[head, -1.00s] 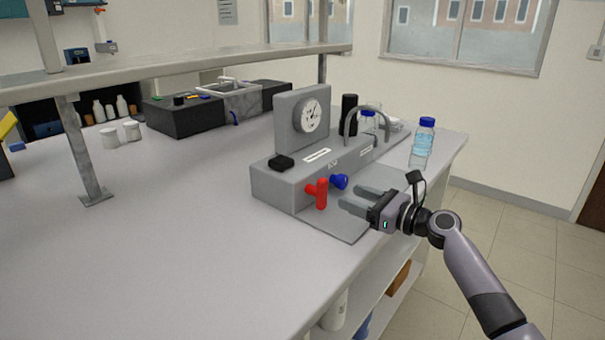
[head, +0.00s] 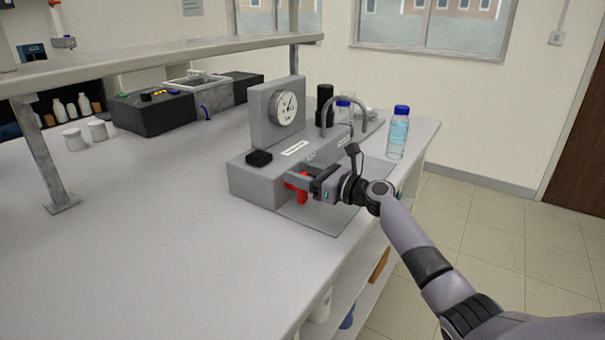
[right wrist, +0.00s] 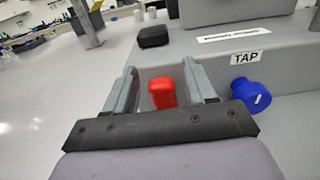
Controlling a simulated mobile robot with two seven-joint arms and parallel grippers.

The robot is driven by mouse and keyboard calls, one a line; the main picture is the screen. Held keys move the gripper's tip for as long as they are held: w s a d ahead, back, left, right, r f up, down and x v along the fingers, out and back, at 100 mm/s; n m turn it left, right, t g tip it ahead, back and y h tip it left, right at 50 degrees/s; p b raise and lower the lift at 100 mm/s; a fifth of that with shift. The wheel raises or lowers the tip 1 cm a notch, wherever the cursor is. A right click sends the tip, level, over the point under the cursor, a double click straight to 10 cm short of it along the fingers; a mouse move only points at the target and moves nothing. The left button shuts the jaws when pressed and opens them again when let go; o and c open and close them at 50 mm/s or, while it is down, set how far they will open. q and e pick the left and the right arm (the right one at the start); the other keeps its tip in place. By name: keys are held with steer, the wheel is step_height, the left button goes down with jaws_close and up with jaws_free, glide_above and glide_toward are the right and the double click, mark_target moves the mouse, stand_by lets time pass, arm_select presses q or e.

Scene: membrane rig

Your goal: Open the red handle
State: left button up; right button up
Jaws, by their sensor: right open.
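The red handle (head: 301,186) is on the front face of the grey membrane rig (head: 256,187). It is partly hidden behind my right gripper in the head view. My right gripper (head: 294,180) is open at the handle. In the right wrist view the red handle (right wrist: 162,93) stands between the two fingers of the right gripper (right wrist: 162,88), with a gap visible on each side. Whether the fingers touch it at depth I cannot tell. My left gripper is not in view.
A blue knob (right wrist: 251,95) is just right of the gripper, under a TAP label (right wrist: 246,58). A black block (head: 258,158) and a round gauge (head: 287,108) are on the rig. A blue-capped bottle (head: 398,134) stands at the right.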

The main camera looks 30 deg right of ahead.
steer(key=shift+w, duration=0.1)
steer(key=c, duration=1)
steer(key=shift+o, duration=0.2)
